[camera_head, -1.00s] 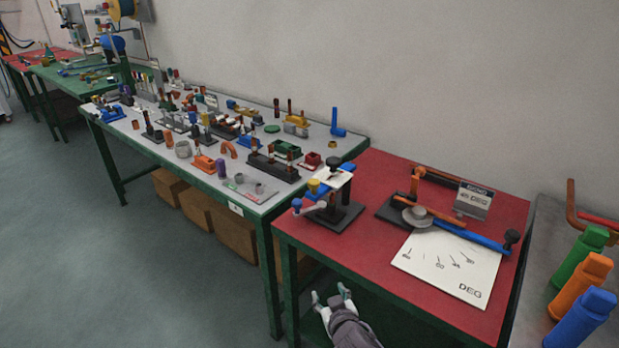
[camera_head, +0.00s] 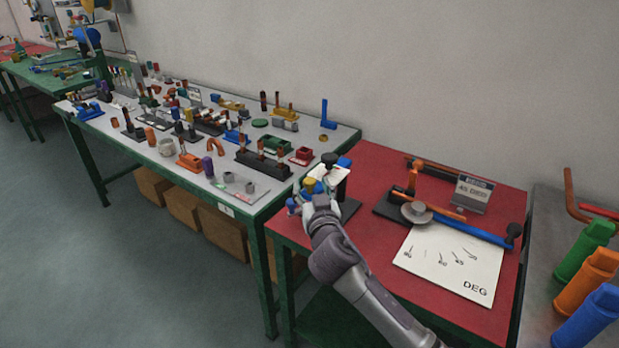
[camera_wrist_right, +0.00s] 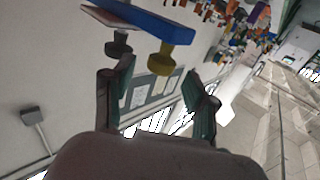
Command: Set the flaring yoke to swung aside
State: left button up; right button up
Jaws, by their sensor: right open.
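The flaring tool stands on the front left of the red table (camera_head: 385,170), with a black base (camera_head: 350,208). Its yoke shows as a blue bar (camera_wrist_right: 150,20) in the right wrist view. A yellow knob (camera_head: 309,186) hangs on that bar in the wrist view (camera_wrist_right: 168,58), with a black knob (camera_wrist_right: 118,45) beside it. A pale plate (camera_head: 325,177) lies along the yoke. My right gripper (camera_head: 318,200) is open at the tool's front and hides part of it. In the wrist view its fingers (camera_wrist_right: 160,78) point toward the yellow knob; contact cannot be told. My left gripper is out of view.
A bending tool with orange and blue handles (camera_head: 470,235) and an angle sheet (camera_head: 450,262) occupy the red table's right. The grey-topped bench (camera_head: 235,202) at left is crowded with small parts. Coloured bottles (camera_head: 585,250) stand far right.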

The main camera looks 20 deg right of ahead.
aim_at(311, 184)
jog(key=shift+w+d, duration=0.2)
jog(key=shift+w, duration=1.4)
grip_shut()
